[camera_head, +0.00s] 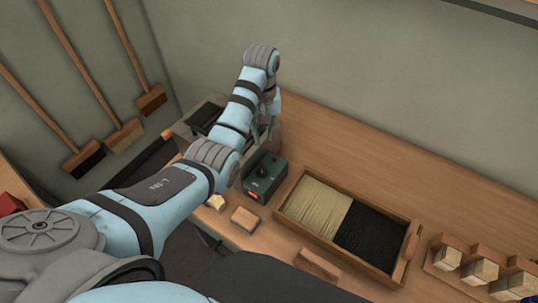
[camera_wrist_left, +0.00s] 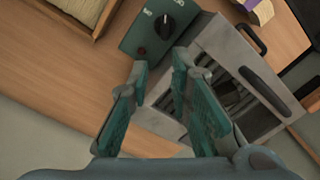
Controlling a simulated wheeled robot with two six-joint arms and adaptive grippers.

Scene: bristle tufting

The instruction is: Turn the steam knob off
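A dark green control box (camera_head: 265,181) stands on the wooden bench, with a round black knob (camera_head: 262,171) on its top and a glowing red lamp (camera_head: 253,194) at its front. In the left wrist view the knob (camera_wrist_left: 164,23) carries a pale pointer mark, with small white labels beside it too small to read. My left gripper (camera_head: 264,134) is just behind the box in the head view, partly hidden by its own arm. In the left wrist view its fingers (camera_wrist_left: 160,70) are apart with nothing between them, close to the box and not touching the knob. My right gripper is out of view.
A grey metal unit with a handle (camera_wrist_left: 244,75) stands right beside the control box. A wooden tray (camera_head: 284,209) of pale and black bristles lies to its right. A small wooden block (camera_head: 244,219) lies in front. Brooms (camera_head: 126,135) lean on the left wall.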

